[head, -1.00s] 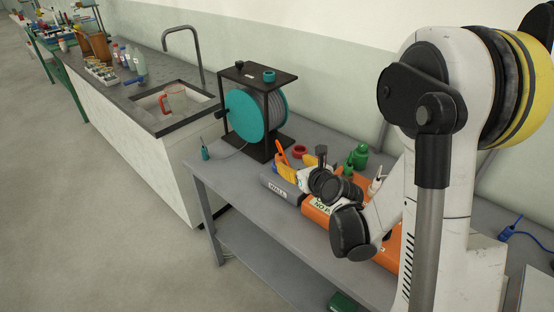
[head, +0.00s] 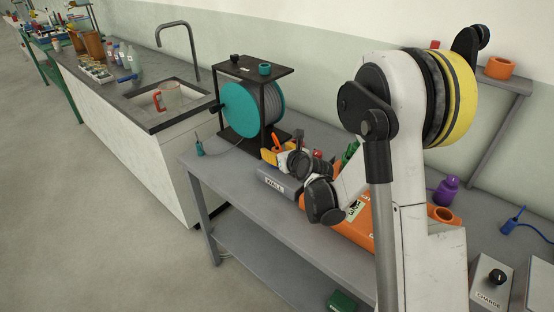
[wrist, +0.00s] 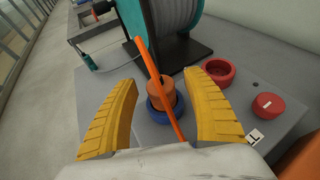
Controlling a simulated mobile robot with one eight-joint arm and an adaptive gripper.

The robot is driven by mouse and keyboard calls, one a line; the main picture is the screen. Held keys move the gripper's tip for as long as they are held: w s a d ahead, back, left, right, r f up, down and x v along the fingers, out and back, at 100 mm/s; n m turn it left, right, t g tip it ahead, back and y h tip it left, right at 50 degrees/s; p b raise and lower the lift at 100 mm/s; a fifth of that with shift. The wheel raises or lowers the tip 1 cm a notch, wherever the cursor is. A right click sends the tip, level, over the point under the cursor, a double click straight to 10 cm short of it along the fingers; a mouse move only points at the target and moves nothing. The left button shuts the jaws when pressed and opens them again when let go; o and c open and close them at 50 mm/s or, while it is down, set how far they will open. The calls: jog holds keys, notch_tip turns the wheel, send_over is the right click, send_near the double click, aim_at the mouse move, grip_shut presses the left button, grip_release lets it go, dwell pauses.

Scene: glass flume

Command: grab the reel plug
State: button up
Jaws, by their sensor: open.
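The reel plug, a small teal plug (head: 199,148) on a thin cable, sits at the bench's far left corner, in front of the cable reel. It also shows at the upper left of the wrist view (wrist: 89,62). The reel (head: 246,106) has a teal drum in a black frame. My gripper (wrist: 161,80) has yellow fingers, open, short of the plug and to its right. An orange and blue object (wrist: 162,98) with a long orange strip shows between the fingers; I cannot tell whether they touch it. In the head view the fingers are partly hidden by my wrist.
A red ring (wrist: 215,72) and a red round cap (wrist: 267,106) lie right of my gripper on the grey bench (head: 235,178). The bench's left edge drops to open floor.

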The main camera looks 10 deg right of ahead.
jog(key=shift+r, duration=0.1)
grip_shut()
